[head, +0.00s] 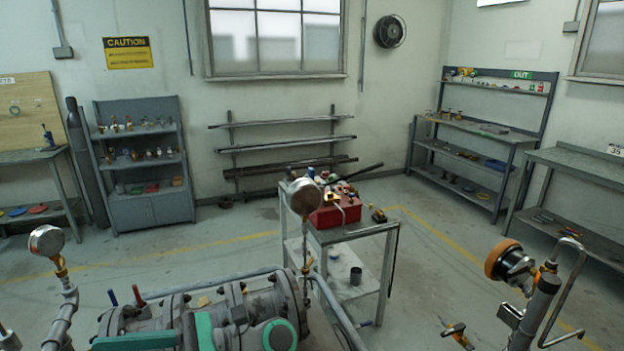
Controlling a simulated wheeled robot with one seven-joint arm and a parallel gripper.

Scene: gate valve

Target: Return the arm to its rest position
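My gripper does not show in the head view. I cannot tell where it is or whether it holds anything. A large grey bolted assembly with teal parts (205,322) fills the bottom middle of the view; I cannot tell whether the teal parts belong to it. A round gauge on a stem (303,197) rises at its right end. Another gauge (46,241) stands on a grey pipe at the lower left.
A cart (380,238) with a red toolbox (335,213) stands behind the assembly. An upright pipe with an orange-rimmed fitting (503,262) is at the lower right. Shelves (143,160) and benches (580,166) line the walls. Open floor lies right of the cart.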

